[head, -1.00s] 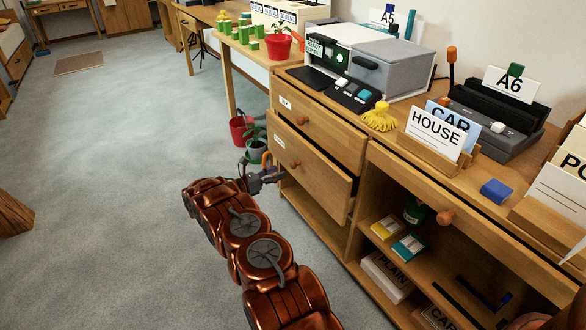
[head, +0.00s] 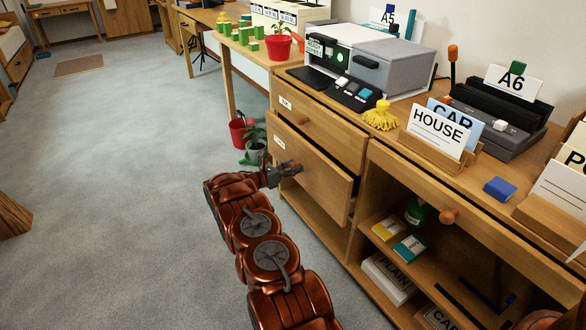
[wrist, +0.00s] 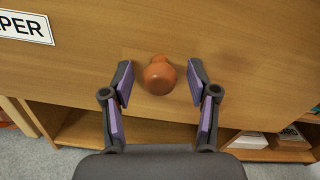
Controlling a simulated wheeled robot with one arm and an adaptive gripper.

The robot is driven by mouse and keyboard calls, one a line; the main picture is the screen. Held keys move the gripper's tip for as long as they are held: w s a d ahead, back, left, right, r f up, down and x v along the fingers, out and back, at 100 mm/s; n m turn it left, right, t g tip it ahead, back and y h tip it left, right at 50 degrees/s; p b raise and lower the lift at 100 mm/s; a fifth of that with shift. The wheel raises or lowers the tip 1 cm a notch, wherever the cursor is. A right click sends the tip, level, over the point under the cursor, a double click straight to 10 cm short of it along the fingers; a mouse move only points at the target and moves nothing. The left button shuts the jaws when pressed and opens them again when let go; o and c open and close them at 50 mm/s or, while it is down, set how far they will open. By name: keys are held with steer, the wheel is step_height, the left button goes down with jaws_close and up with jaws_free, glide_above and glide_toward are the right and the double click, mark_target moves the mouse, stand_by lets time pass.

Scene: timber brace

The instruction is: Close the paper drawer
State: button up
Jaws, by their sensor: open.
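The paper drawer (head: 322,180) is the lower wooden drawer in the head view, and its front appears to stand out a little from the cabinet. In the wrist view its front (wrist: 240,70) fills most of the picture, with a label ending in "PER" (wrist: 25,26) at upper left. Its round orange-brown knob (wrist: 159,75) lies between the fingers of my gripper (wrist: 160,82). The gripper is open, with a gap on each side of the knob. In the head view my gripper (head: 291,169) is at the drawer front and hides the knob.
Another drawer (head: 320,125) with a knob is directly above. Open shelves (head: 385,262) with boxes are to the right. A printer (head: 365,65) and card holders stand on top. The floor at left is clear.

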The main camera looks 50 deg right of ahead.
steer(key=shift+c, duration=0.3)
jaws_close()
stand_by(0.3)
